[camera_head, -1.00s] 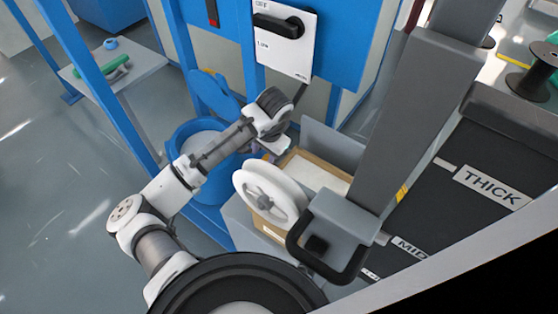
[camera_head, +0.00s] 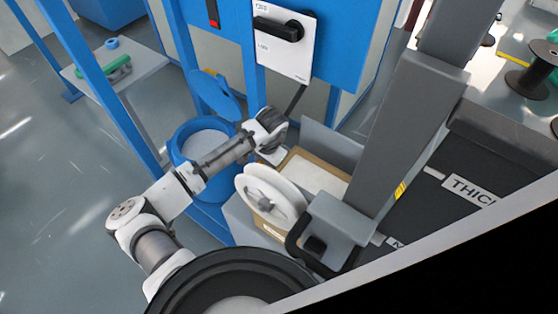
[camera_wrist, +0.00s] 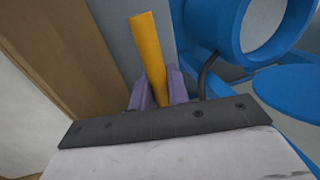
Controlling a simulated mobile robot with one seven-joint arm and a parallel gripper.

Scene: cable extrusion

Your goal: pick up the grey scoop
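I cannot make out a grey scoop for certain in either view. My gripper (camera_head: 272,156) is low between the blue bucket and the cardboard box in the head view, its fingers mostly hidden by the wrist. In the wrist view, the two purplish-grey fingers (camera_wrist: 158,92) stand on either side of a yellow-orange bar (camera_wrist: 147,45). I cannot tell whether they grip the bar or whether it is beyond them. What the bar belongs to is not clear.
The blue bucket (camera_head: 183,146) holds pale material; its lid (camera_head: 222,98) stands behind. The cardboard box (camera_head: 328,168) and a white reel (camera_head: 258,196) are right of my arm. A small table (camera_head: 147,63) with a green item (camera_head: 117,67) is far left. A grey post (camera_head: 418,105) stands right.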

